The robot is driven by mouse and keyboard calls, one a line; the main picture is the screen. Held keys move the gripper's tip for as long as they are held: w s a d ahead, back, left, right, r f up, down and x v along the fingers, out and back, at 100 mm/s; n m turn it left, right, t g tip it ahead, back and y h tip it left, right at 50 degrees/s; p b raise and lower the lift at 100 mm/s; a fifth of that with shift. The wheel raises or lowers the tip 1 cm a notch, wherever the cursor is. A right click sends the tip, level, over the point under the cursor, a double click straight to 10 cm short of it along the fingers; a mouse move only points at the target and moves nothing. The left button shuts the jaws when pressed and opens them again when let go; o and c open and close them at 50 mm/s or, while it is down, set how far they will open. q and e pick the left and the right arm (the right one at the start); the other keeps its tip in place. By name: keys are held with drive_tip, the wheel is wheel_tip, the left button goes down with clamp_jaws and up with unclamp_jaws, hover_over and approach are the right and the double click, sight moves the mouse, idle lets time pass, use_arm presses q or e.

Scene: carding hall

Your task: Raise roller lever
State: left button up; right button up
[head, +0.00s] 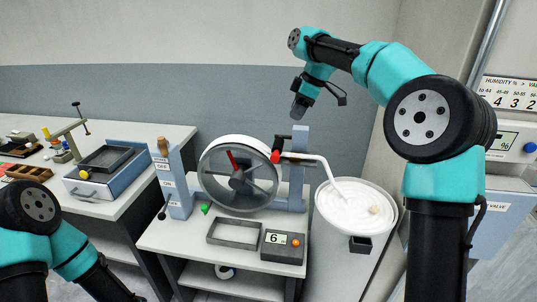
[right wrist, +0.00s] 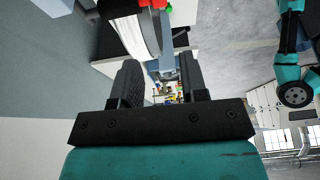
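A drum-shaped roller machine (head: 238,180) stands on the grey-white table, with a red piece on its wheel face. A red lever knob (head: 276,157) sits at the drum's right edge, beside a blue upright post (head: 300,140). A wooden-tipped handle (head: 162,147) stands on the blue labelled post at the left; I cannot tell which is the roller lever. My right gripper (head: 298,108) hangs above the blue upright, apart from the red knob. In the right wrist view its fingers (right wrist: 160,82) are apart with nothing between them. My left gripper is not in view.
A white bowl (head: 355,208) with a white pipe (head: 318,158) stands right of the drum. A grey tray (head: 234,233) and a counter box (head: 283,246) showing 6 lie in front. Another table (head: 120,205) with a blue box (head: 105,170) is at left.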

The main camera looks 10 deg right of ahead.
sight(275, 153)
drive_tip(key=shift+f, duration=0.15)
drive_tip(key=x, duration=1.7)
drive_tip(key=shift+a, duration=0.1)
drive_tip(key=shift+c, duration=0.2)
clamp_jaws()
